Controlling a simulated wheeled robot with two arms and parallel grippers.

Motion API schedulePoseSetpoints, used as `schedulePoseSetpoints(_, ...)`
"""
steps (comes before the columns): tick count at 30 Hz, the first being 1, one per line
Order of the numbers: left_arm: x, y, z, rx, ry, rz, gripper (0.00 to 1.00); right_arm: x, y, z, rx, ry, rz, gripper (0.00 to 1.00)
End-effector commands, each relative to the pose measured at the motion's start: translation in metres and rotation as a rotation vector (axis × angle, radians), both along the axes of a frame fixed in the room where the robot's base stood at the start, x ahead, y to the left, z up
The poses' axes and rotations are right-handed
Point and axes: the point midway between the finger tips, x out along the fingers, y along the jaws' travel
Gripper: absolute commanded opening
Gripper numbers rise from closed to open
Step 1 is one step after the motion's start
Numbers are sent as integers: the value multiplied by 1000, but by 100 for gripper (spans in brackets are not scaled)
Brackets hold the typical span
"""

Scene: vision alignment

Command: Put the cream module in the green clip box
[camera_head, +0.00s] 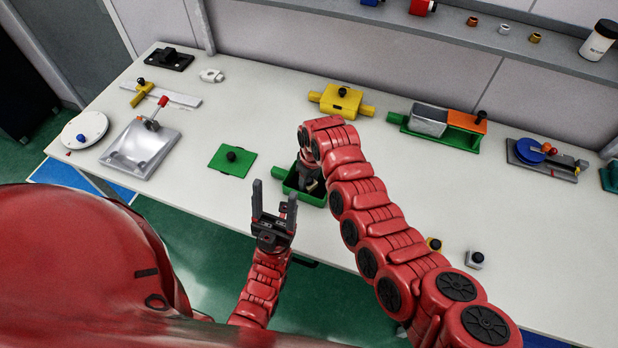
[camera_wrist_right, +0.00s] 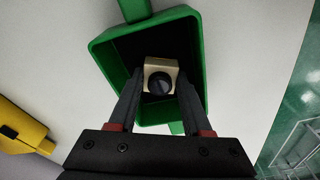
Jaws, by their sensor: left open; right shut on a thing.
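The green clip box (camera_head: 318,200) stands open near the front edge of the table, partly hidden by my right arm. The right wrist view shows its dark inside and green rim (camera_wrist_right: 107,62). My right gripper (camera_wrist_right: 160,88) is shut on the cream module (camera_wrist_right: 150,66), a small block with a dark round knob. The module shows within the box's outline; I cannot tell whether it touches the floor. In the head view the module is mostly hidden by my right gripper (camera_head: 310,180). My left gripper (camera_head: 275,197) is open and empty, left of the box and nearer.
A green lid (camera_head: 232,159) with a black knob lies left of the box. A yellow box (camera_head: 340,101) stands behind it. A green holder (camera_head: 445,131) with grey and orange blocks is at the back right. Two small knobbed blocks (camera_head: 475,260) sit right of my right arm.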

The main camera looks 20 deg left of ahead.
Motion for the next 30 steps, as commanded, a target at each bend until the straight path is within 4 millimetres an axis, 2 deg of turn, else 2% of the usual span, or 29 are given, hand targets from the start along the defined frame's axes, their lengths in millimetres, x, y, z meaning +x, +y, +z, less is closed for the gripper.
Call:
schedulePoseSetpoints(6, 0, 0, -4, 0, 0, 0, 64, 0, 0, -4, 0, 0, 0, 0)
schedulePoseSetpoints(7, 0, 0, -3, 0, 0, 0, 64, 0, 0, -4, 0, -1, 0, 53)
schedulePoseSetpoints(9, 0, 0, -2, 0, 0, 0, 64, 0, 0, -3, 0, -1, 0, 62)
schedulePoseSetpoints(19, 0, 0, 1, 0, 0, 0, 64, 0, 0, 2, 0, 0, 0, 62)
schedulePoseSetpoints(22, 0, 0, -4, 0, 0, 0, 64, 0, 0, 4, 0, -2, 2, 62)
schedulePoseSetpoints(26, 0, 0, -10, 0, 0, 0, 64, -1, -1, 19, 3, -3, 2, 62)
schedulePoseSetpoints(30, 0, 0, -22, 0, 0, 0, 64, -1, -4, 45, 5, -7, 0, 62)
